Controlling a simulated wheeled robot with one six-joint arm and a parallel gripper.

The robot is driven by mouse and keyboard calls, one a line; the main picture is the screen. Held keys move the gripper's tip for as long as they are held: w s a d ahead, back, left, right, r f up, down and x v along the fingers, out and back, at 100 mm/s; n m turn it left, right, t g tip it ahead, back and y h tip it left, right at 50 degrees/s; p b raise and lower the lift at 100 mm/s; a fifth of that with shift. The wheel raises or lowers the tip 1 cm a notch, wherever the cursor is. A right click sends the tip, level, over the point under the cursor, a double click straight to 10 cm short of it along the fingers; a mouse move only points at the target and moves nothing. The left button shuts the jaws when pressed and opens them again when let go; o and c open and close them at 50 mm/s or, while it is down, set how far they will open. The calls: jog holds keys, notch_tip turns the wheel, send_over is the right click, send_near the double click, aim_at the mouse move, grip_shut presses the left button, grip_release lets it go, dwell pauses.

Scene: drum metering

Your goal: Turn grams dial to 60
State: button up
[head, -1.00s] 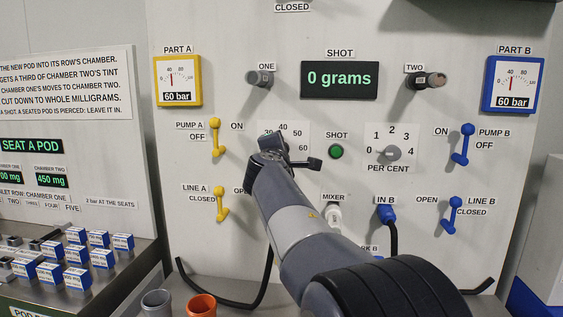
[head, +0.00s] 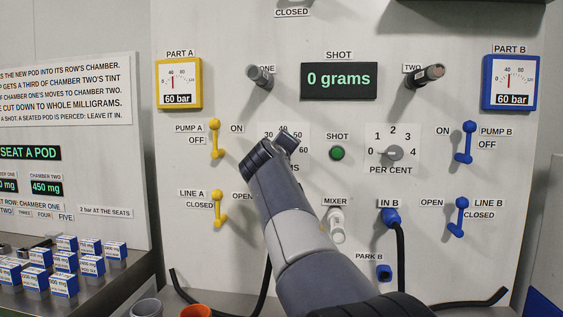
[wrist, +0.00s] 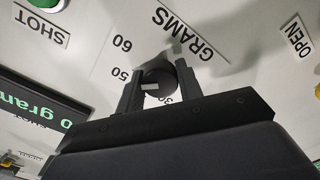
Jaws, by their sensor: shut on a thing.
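The grams dial (wrist: 163,82) is a round dark knob with a white mark on the white panel. In the wrist view it sits between the two fingers of my gripper (wrist: 158,68), which is shut on it. The printed 60 (wrist: 122,43) and 50 (wrist: 119,74) are beside the left finger, and 30 is partly covered. The white mark is on the knob's lower left; its exact reading is unclear. In the head view my gripper (head: 281,146) hides the knob, with 60 (head: 303,150) showing to its right. The shot display (head: 339,79) reads 0 grams.
The per cent dial (head: 393,153) and green shot button (head: 337,153) are to the right of my gripper. Knobs one (head: 261,77) and two (head: 425,76) stick out above. Yellow levers are left, blue levers right. Boxed pods (head: 64,262) stand at lower left.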

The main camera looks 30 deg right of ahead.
jog(key=m+b, duration=0.1)
jog(key=m, duration=0.1)
jog(key=m+b, duration=0.1)
jog(key=m, duration=0.1)
jog(key=shift+f+m, duration=0.2)
jog(key=shift+m, duration=0.1)
jog(key=shift+m+b, duration=1)
jog(key=shift+m, duration=0.8)
jog(key=shift+r, duration=0.1)
jog(key=o, duration=1)
jog(key=b+v, duration=0.1)
jog(key=v, duration=1)
jog(key=shift+w+b, duration=0.1)
jog(key=shift+b, duration=0.2)
